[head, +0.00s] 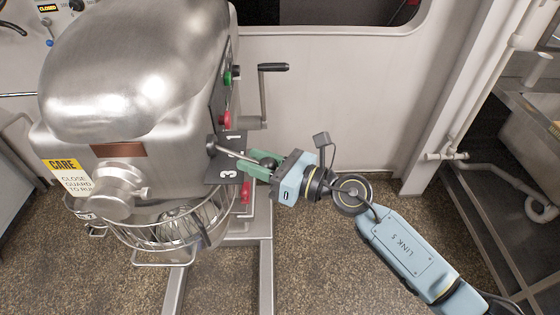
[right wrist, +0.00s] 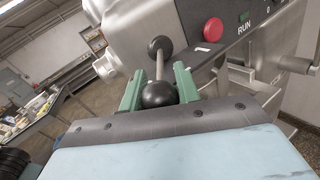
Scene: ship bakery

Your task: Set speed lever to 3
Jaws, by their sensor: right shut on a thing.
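The speed lever (head: 229,152) is a metal rod that comes out of the mixer's right side, with a black ball knob at its end. In the head view the rod points right and slightly down, across the black plate (head: 222,172) marked 1 and 3, between the two numbers. My right gripper (head: 258,162) has its green fingers shut around the knob end. The right wrist view shows the black knob (right wrist: 159,94) between the green fingers. The number 2 on the plate is hidden. My left gripper is not in view.
The large mixer (head: 135,65) carries a wire bowl guard (head: 180,225) below. A green button (head: 228,78), a red button (head: 225,118) and a crank handle (head: 268,67) are above the lever. A steel counter (head: 535,130) stands at the right.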

